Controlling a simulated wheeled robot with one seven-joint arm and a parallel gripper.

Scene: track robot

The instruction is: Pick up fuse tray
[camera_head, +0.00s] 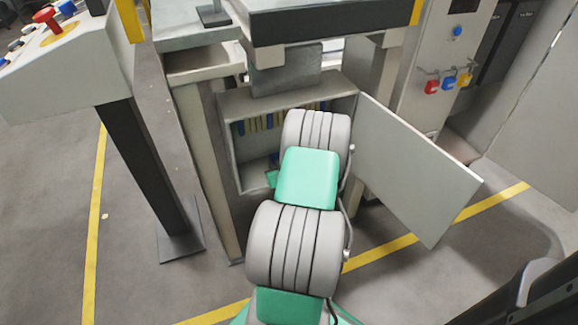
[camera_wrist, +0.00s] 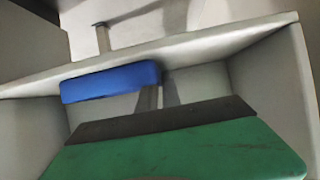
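An open grey cabinet (camera_head: 226,139) holds a row of blue and yellow parts (camera_head: 258,122) in its upper part. My arm reaches into it, and its grey and green links hide much of the inside in the head view. In the wrist view, a blue block (camera_wrist: 110,82) lies against a pale wall inside a grey compartment. A wide green piece with a dark edge (camera_wrist: 175,150) fills the lower part. I cannot tell which of these is the fuse tray, or whether the green piece is part of my gripper. The fingers are not clearly shown.
The cabinet door (camera_head: 415,170) stands swung open to the right of my arm. A control console (camera_head: 70,75) on a dark post (camera_head: 148,165) stands at left. Coloured padlocks (camera_head: 448,82) hang on a panel at right. Yellow lines mark the open grey floor.

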